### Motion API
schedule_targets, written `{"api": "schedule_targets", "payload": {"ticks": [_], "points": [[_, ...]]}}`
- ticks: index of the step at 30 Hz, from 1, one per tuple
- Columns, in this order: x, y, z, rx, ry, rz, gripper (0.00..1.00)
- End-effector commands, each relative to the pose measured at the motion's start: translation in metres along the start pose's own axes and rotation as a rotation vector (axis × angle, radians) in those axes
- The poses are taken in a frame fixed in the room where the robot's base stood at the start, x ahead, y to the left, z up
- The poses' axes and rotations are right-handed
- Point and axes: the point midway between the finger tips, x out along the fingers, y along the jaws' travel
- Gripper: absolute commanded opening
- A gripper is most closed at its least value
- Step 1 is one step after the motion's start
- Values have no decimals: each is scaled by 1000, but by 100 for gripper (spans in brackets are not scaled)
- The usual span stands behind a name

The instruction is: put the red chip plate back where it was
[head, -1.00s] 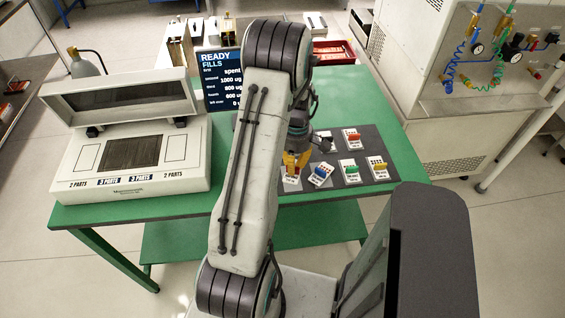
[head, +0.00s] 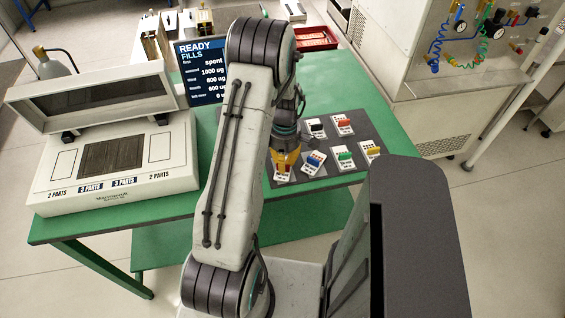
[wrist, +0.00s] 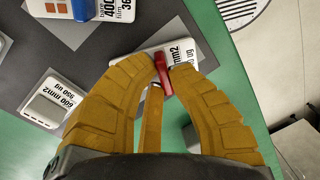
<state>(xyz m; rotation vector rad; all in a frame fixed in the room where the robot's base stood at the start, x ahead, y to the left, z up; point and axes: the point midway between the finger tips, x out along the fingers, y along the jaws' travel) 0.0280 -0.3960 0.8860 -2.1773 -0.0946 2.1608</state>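The red chip plate (wrist: 160,53) is a white card with a dark red upright tab, partly hidden by my fingers in the wrist view. My gripper (wrist: 168,68) has its two orange fingers closed in on that tab, one on each side. In the head view my gripper (head: 285,160) is low over the front left of the dark grey mat (head: 375,132), with a white plate (head: 283,175) under it. I cannot tell whether the plate touches the mat. Another plate with an orange-red tab (head: 342,120) lies at the mat's back.
Plates with blue (head: 315,159), green (head: 345,155), yellow (head: 370,149) and grey (wrist: 45,103) tabs lie close by on the mat. A white balance (head: 110,160) and a screen reading READY (head: 203,72) stand left on the green table (head: 335,75). A red tray (head: 315,38) lies behind.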

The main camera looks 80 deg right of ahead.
Motion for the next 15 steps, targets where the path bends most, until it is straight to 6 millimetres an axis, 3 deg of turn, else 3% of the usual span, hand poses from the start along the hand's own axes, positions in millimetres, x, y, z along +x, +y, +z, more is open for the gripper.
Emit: {"api": "schedule_targets", "payload": {"ticks": [7, 15], "points": [[0, 0, 0, 0, 0, 0, 35], [-1, 0, 0, 0, 0, 0, 35]]}}
